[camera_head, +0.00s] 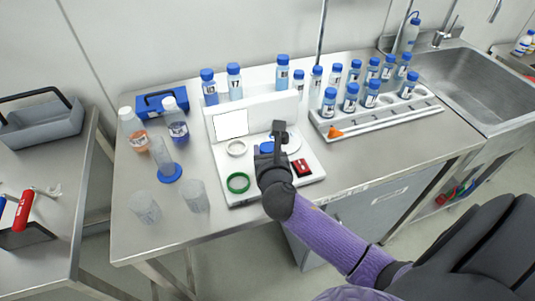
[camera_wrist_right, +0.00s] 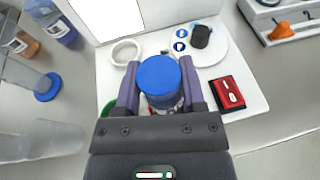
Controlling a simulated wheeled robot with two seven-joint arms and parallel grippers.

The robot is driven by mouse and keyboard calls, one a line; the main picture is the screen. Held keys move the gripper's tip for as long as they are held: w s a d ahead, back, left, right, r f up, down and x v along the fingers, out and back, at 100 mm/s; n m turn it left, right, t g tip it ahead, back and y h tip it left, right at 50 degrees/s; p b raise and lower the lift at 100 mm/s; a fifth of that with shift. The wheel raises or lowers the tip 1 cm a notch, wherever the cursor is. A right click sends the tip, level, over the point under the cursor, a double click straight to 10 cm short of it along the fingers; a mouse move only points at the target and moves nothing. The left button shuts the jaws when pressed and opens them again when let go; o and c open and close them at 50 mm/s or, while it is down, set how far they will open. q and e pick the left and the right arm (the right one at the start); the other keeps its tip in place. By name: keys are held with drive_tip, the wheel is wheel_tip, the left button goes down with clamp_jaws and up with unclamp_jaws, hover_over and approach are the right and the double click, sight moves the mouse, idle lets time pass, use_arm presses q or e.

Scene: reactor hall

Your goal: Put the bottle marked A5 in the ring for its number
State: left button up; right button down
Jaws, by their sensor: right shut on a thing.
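My right gripper (camera_head: 268,148) is shut on a blue-capped bottle (camera_wrist_right: 158,80) above the white station. The fingers (camera_wrist_right: 158,92) grip it on both sides in the right wrist view, seen from above; its marking is hidden. A white ring (camera_head: 236,140) lies left of the gripper on the station's base and also shows in the wrist view (camera_wrist_right: 113,48). A green ring (camera_head: 238,190) lies nearer the front; only part of it (camera_wrist_right: 107,107) shows in the wrist view. Any ring under the bottle is hidden. My left gripper is not in view.
The station (camera_head: 308,148) also bears a red device (camera_head: 301,167) and a round plate (camera_wrist_right: 212,52). Glassware (camera_head: 195,196) stands left. A sink (camera_head: 475,85) is far right.

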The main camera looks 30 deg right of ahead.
drive_tip(key=shift+r, duration=0.1)
drive_tip(key=shift+c, duration=1.3)
unclamp_jaws()
drive_tip(key=shift+o, duration=0.4)
